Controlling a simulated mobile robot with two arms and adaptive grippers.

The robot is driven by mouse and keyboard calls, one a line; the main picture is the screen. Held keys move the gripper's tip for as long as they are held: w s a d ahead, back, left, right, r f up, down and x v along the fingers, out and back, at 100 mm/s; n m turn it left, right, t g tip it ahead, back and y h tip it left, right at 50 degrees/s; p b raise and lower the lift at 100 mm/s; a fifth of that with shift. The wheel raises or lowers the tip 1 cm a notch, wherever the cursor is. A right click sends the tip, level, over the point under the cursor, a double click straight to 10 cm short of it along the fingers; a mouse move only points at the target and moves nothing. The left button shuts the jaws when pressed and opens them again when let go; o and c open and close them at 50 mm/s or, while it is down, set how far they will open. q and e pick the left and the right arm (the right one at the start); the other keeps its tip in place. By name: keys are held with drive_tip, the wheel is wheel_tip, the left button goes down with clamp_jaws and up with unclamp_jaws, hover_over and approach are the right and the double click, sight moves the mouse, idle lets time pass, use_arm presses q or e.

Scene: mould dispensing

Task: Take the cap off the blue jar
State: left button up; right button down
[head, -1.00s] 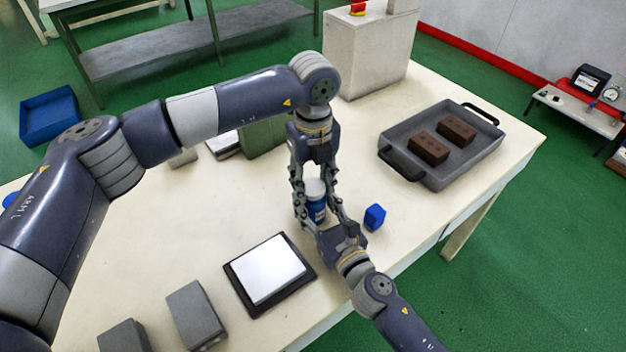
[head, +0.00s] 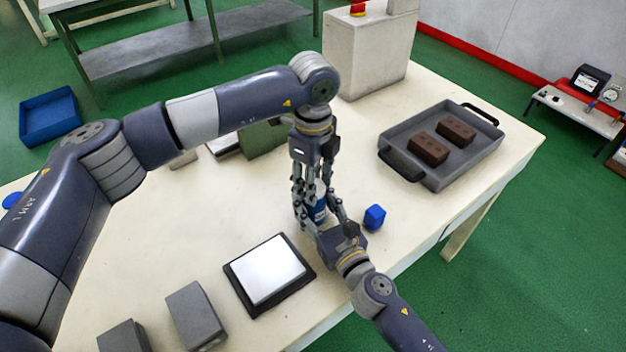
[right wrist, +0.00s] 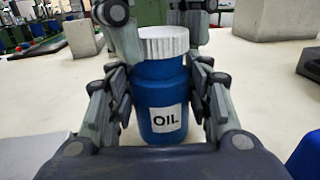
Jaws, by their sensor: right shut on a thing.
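The blue jar (head: 319,212), with an OIL label, stands upright on the table and shows large in the right wrist view (right wrist: 160,90). Its white ribbed cap (right wrist: 163,43) sits on top. My right gripper (head: 317,208) is shut on the jar's body from the near side, one finger on each side in the right wrist view. My left gripper (head: 314,186) points down over the jar from above. Its fingers flank the cap in the right wrist view; whether they touch it is hard to tell. In the head view its fingers partly hide the cap.
A small blue block (head: 374,217) stands right of the jar. A framed white plate (head: 268,269) and grey blocks (head: 195,315) lie at the near left. A grey tray (head: 416,172) with two brown bricks is at the right. A pale block (head: 367,60) stands behind.

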use_arm(q)
drive_tip(key=shift+r, duration=0.15)
drive_tip(key=shift+r, duration=1)
drive_tip(key=shift+r, duration=2)
use_arm(e)
drive_tip(key=c, duration=0.7)
unclamp_jaws()
